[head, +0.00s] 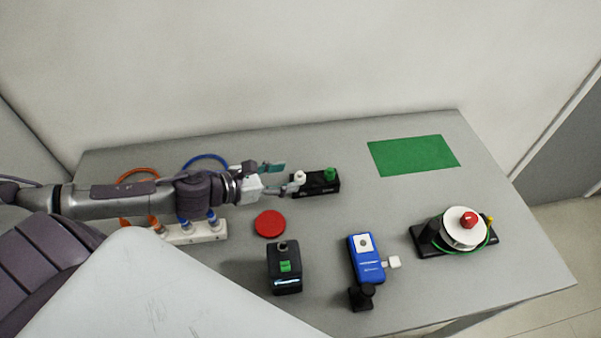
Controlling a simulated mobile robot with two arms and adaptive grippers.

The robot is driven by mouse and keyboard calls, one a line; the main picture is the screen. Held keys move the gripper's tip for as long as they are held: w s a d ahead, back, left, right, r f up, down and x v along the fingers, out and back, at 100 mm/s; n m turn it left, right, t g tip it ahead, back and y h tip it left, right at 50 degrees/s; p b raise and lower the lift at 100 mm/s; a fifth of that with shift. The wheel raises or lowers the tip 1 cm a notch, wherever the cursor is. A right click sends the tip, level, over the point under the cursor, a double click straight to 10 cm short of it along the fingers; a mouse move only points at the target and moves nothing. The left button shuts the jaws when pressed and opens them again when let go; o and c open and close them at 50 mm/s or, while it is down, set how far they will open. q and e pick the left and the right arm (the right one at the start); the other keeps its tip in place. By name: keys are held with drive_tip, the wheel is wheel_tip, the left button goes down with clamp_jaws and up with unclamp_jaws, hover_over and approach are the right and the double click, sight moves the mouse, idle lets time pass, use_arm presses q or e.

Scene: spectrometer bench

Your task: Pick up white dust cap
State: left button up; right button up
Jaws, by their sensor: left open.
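A small white cap (300,176) stands at the left end of a black block (316,190) near the middle of the table. A green cap (330,174) stands at the block's other end. My left gripper (284,177) comes in from the left, with its fingers spread just left of the white cap. The lower finger overlaps the block's left end in the picture; I cannot tell whether it touches the cap. My right gripper is out of view.
A white reel (463,230) stands at right. A power strip (195,232) lies under my arm. The green mat (413,155) is empty.

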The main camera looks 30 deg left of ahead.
sight(298, 174)
use_arm(q)
drive_tip(key=shift+w+d+p, duration=0.2)
drive_tip(key=shift+w+p, duration=0.1)
drive_tip(key=shift+p, duration=0.05)
drive_tip(key=p+x, duration=0.2)
drive_tip(key=x, duration=0.2)
drive_tip(key=shift+w+d+f, duration=0.1)
drive_tip(key=shift+w+f, duration=0.1)
drive_tip(key=c, duration=0.8)
